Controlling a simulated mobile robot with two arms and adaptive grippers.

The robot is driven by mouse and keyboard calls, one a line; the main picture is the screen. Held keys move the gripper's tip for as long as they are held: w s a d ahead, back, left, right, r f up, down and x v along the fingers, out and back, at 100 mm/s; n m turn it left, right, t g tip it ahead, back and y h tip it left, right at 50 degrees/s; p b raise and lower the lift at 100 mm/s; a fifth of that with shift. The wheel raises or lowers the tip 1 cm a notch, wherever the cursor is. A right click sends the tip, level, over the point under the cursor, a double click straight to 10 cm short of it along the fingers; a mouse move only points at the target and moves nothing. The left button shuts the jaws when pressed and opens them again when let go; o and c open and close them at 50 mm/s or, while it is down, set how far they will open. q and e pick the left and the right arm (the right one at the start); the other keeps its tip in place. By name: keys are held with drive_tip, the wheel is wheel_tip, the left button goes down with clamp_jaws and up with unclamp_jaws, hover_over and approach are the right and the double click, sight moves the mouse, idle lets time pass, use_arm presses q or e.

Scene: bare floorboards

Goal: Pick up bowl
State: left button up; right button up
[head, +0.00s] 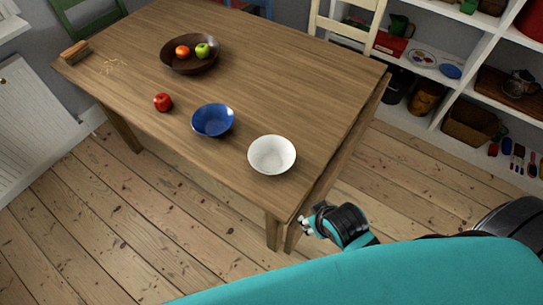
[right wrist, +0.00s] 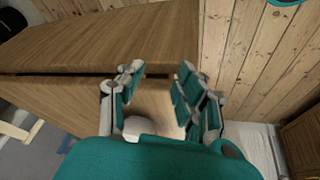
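Three bowls stand on the wooden table in the head view. A white bowl (head: 272,155) is near the table's front right corner. A blue bowl (head: 212,120) is just left of and behind it; both look empty. A dark brown bowl (head: 177,66) farther back holds an orange and a green apple. My right gripper (head: 304,224) is low beside the table's front right corner, apart from the bowls. In the right wrist view the right gripper (right wrist: 161,70) has its fingers spread, facing the table side with nothing between them. My left gripper is not in view.
The wooden table (head: 130,50) has its edge close to my right gripper. A red apple (head: 162,102) and a brush (head: 75,52) lie on it. A cream chair (head: 345,25) stands behind, white shelves (head: 460,95) at the right. Floor in front is clear.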

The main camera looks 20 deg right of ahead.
drive_tip(key=w+r+t, duration=0.1)
drive_tip(key=w, duration=0.1)
drive_tip(key=w+a+r+n+t, duration=0.1)
drive_tip(key=w+r+t, duration=0.1)
drive_tip(key=w, duration=0.1)
drive_tip(key=w+a+r+n+t, duration=0.1)
drive_tip(key=w+r+t, duration=0.1)
drive_tip(key=w, duration=0.1)
drive_tip(key=shift+a+r, duration=0.1)
drive_tip(key=shift+r, duration=0.1)
drive_tip(key=w+a+r+n+t+y, duration=0.3)
drive_tip(key=w+a+r+n+t, duration=0.1)
drive_tip(key=a+r, duration=0.2)
approach(253, 162)
drive_tip(key=shift+w+f+b, duration=0.1)
drive_tip(key=shift+w+b, duration=0.05)
drive_tip(key=shift+b, duration=0.2)
drive_tip(key=shift+w+f, duration=0.15)
drive_tip(key=shift+f, duration=0.2)
drive_tip(key=shift+w+a, duration=0.15)
drive_tip(key=shift+w, duration=0.25)
drive_tip(key=x, duration=0.6)
drive_tip(key=shift+w+f+p, duration=0.1)
drive_tip(key=shift+w+p, duration=0.1)
drive_tip(key=shift+p, duration=0.15)
clamp_jaws()
